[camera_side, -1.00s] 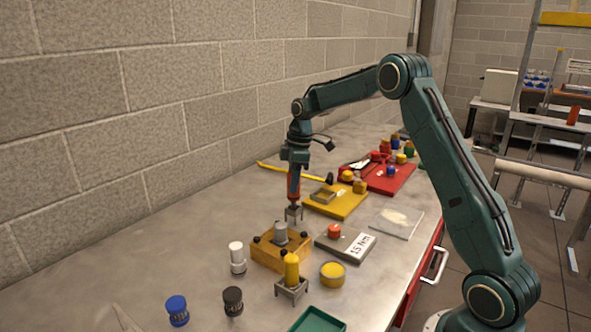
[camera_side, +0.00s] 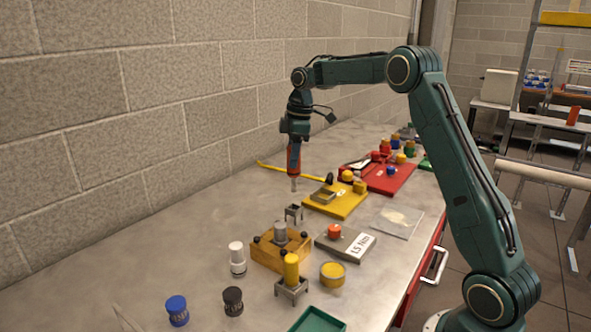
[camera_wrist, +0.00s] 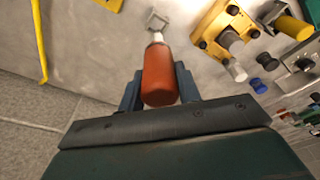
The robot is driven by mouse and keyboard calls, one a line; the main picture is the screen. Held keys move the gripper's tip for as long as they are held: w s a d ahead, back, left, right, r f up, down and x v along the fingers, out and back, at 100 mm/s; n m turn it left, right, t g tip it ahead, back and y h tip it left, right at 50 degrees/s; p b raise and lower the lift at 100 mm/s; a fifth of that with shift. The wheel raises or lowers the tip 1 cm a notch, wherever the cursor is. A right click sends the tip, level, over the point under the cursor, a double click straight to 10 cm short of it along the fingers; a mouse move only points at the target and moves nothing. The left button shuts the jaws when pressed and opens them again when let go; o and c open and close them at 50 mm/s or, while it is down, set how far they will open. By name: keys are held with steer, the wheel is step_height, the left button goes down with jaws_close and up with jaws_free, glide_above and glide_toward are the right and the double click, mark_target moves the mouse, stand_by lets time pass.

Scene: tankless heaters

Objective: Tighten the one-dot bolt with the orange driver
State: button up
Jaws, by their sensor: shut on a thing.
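My gripper (camera_side: 294,148) is shut on the orange driver (camera_side: 294,168) and holds it upright, tip down, above the table. The driver's orange handle also shows between the jaws in the wrist view (camera_wrist: 161,76). A small grey stand (camera_side: 293,212) is empty below the driver's tip, and it also shows in the wrist view (camera_wrist: 157,19). The yellow-orange block (camera_side: 268,255) in front of it has a grey cylinder (camera_side: 280,232) at its middle and several dark bolt heads around it. I cannot make out the dots, so I cannot tell which is the one-dot bolt.
A yellow driver (camera_side: 291,268) stands in another grey stand close to the block. A white-topped bottle (camera_side: 237,257), a yellow round tin (camera_side: 333,274) and a grey plate marked 15 Nm (camera_side: 355,246) are nearby. A yellow tray (camera_side: 345,205) lies behind. The wall (camera_side: 120,130) runs along the left.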

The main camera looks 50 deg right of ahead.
steer(key=shift+s+a+r, duration=0.1)
steer(key=shift+a+r, duration=0.15)
steer(key=shift+a, duration=0.3)
steer(key=s+a+r, duration=0.1)
steer(key=s+a, duration=0.4)
steer(key=a, duration=0.3)
steer(key=s+a+r, duration=0.2)
steer(key=s+a, duration=0.3)
steer(key=a, duration=0.4)
steer(key=shift+s+a, duration=0.2)
steer(key=shift+a, duration=0.05)
steer(key=shift+f, duration=0.15)
steer(key=shift+f, duration=2.9)
